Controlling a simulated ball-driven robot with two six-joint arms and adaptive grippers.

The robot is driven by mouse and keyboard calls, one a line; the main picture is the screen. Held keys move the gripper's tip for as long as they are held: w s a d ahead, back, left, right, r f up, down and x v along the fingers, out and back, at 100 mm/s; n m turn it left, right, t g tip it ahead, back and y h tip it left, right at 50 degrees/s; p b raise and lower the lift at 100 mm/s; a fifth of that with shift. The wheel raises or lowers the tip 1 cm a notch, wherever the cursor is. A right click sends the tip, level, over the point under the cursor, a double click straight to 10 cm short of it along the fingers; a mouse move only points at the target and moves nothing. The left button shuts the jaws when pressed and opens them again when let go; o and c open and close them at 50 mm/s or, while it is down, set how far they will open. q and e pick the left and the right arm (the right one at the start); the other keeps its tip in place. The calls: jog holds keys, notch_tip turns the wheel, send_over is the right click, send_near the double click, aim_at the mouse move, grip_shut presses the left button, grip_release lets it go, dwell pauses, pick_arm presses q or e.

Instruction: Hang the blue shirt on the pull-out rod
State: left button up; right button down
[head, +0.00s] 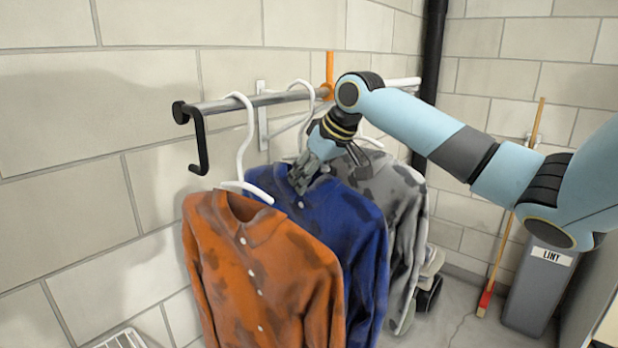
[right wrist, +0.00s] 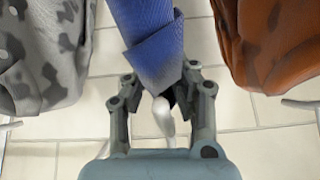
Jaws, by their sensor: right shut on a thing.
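The blue shirt (head: 340,222) is on a white hanger between the orange shirt and the grey shirt. The hook of its hanger (head: 306,92) appears to be over the metal pull-out rod (head: 222,105); the exact contact is too small to tell. My right gripper (head: 304,172) is at the collar, shut on the blue shirt at its hanger. In the right wrist view the blue cloth (right wrist: 152,50) and a white hanger part (right wrist: 164,118) are between the fingers (right wrist: 160,95). My left gripper is not in view.
The orange shirt (head: 262,275) hangs nearest the rod's black hooked end (head: 200,140). The grey shirt (head: 402,205) hangs behind the blue one. An orange piece (head: 328,75) sits on the rod. A grey bin (head: 540,285) and a broom (head: 510,215) stand at right.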

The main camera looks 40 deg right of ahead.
jog(key=shift+f, duration=0.25)
